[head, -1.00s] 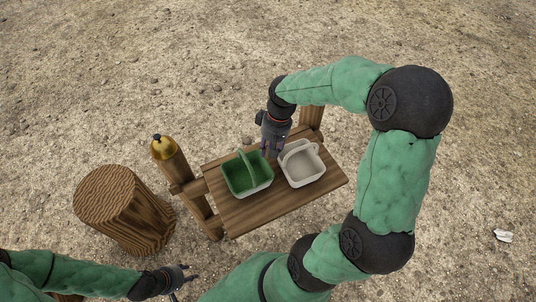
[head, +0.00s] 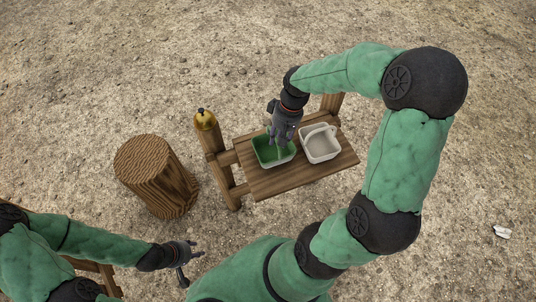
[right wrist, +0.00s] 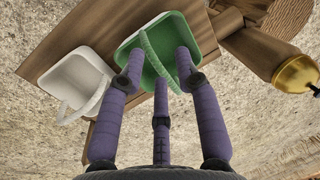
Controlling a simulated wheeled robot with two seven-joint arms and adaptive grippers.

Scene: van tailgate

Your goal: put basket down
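A green basket (head: 262,154) with an arched handle stands on a wooden bench (head: 290,181). A light grey basket (head: 320,153) stands beside it to the right. My right gripper (head: 279,141) reaches down over the green basket and hides part of it. In the right wrist view, its fingers (right wrist: 158,75) are spread on either side of the green basket's handle (right wrist: 160,62), with a gap between them. Contact with the handle cannot be told. My left gripper (head: 196,250) is low at the left, empty, fingers apart, away from the bench.
A cut log (head: 160,178) stands on the ground left of the bench. A gold lantern-like object (head: 205,120) tops the wooden post at the bench's left end. A wooden post (head: 331,104) rises behind the bench. The gravel ground around is mostly clear.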

